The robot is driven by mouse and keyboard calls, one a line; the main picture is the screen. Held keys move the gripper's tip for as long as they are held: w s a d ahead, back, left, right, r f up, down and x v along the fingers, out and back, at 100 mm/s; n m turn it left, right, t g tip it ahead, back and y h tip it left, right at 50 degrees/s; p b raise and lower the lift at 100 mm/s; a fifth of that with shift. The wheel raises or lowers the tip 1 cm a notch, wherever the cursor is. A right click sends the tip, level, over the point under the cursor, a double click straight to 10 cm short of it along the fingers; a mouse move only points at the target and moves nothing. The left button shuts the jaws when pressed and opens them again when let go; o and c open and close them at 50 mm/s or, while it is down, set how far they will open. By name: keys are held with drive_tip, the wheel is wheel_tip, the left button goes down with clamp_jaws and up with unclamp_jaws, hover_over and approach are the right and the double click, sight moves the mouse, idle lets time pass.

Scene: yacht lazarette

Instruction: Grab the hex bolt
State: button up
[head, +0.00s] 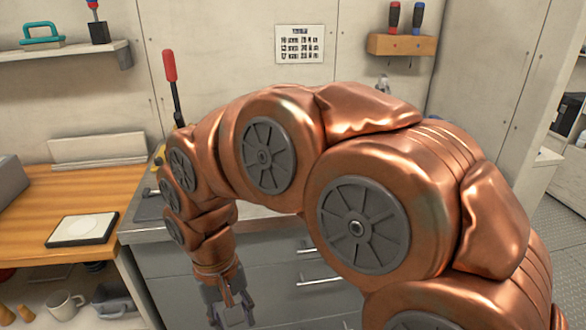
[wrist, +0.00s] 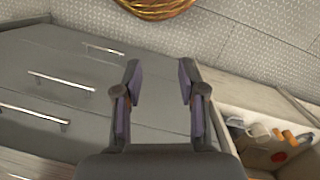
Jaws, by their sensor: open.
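No hex bolt can be made out in either view. My gripper (head: 232,314) hangs pointing down in front of the grey drawer cabinet (head: 277,274) in the head view. In the wrist view my gripper (wrist: 161,82) has its two fingers apart with nothing between them. Beyond the fingers are the cabinet's drawer fronts and the patterned floor. My arm hides much of the cabinet top in the head view.
A wooden bench (head: 50,203) stands left, with a white-topped pad (head: 83,229) on it and a mug (head: 64,304) on the shelf below. A red-handled tool (head: 170,68) stands behind my arm. A coiled bundle (wrist: 157,8) lies on the floor.

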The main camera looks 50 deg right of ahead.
drive_tip(key=w+d+r+m+t+p, duration=0.2)
drive_tip(key=w+d+r+m+p, duration=0.65)
drive_tip(key=w+d+r, duration=0.4)
drive_tip(key=d+m+p, duration=0.1)
drive_tip(key=d+m, duration=0.3)
drive_tip(key=d, duration=0.1)
drive_tip(key=w+d+r+m+p, duration=0.1)
drive_tip(key=d+m+p, duration=0.1)
drive_tip(key=d, duration=0.4)
drive_tip(key=w+d+r+m+p, duration=0.1)
drive_tip(key=d+m+p, duration=0.1)
drive_tip(key=d+m, duration=0.3)
drive_tip(key=shift+w+d+r+m, duration=0.1)
drive_tip(key=shift+w+d+m, duration=0.1)
drive_tip(key=shift+d, duration=0.2)
drive_tip(key=shift+w+d+r+m, duration=0.1)
drive_tip(key=shift+d+m, duration=0.05)
drive_tip(key=shift+d, duration=0.2)
drive_tip(key=shift+d+f+p, duration=0.2)
drive_tip(key=shift+f+p, duration=1.25)
drive_tip(key=shift+f, duration=2.3)
drive_tip(key=shift+c, duration=0.2)
clamp_jaws()
